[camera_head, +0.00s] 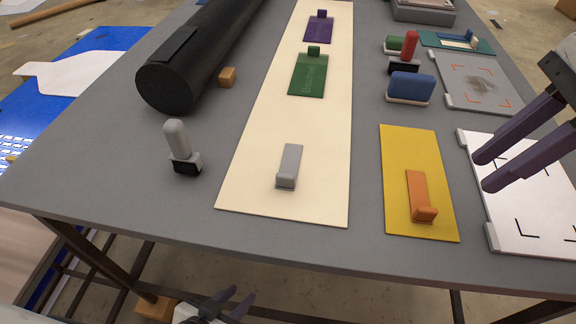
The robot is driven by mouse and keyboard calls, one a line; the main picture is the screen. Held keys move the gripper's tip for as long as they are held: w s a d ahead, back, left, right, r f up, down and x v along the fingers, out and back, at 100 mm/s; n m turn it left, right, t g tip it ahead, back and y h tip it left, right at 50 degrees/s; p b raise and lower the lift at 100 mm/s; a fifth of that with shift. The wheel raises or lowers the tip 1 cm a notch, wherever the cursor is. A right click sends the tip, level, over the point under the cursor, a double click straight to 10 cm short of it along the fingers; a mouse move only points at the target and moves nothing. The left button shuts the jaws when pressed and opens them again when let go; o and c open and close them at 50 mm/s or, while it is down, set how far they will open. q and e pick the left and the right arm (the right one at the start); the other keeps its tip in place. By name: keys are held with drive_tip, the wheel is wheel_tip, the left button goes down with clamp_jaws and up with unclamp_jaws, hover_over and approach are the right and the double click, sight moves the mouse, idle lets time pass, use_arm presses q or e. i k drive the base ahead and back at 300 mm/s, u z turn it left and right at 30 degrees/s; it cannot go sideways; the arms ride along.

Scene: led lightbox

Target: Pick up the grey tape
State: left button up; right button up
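The grey tape (289,166) is a small light-grey strip with a thicker block at its near end. It lies on the near part of the long cream mat (250,178). My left gripper (234,300) is at the bottom edge, in front of and below the table's front edge, well apart from the tape. Its dark fingers are spread and nothing shows between them. My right gripper (481,171) is at the right, above the white board (540,217), with its two dark fingers apart and empty. No gripper touches the tape.
A grey rounded piece on a black base (177,142) stands left of the mat. A large black roll (190,65) lies behind it. A yellow mat (410,158) with an orange piece (420,193) is to the right. Green (309,80) and purple (320,28) mats lie farther back.

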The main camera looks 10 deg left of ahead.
sight(286, 178)
drive_tip(key=k, duration=1)
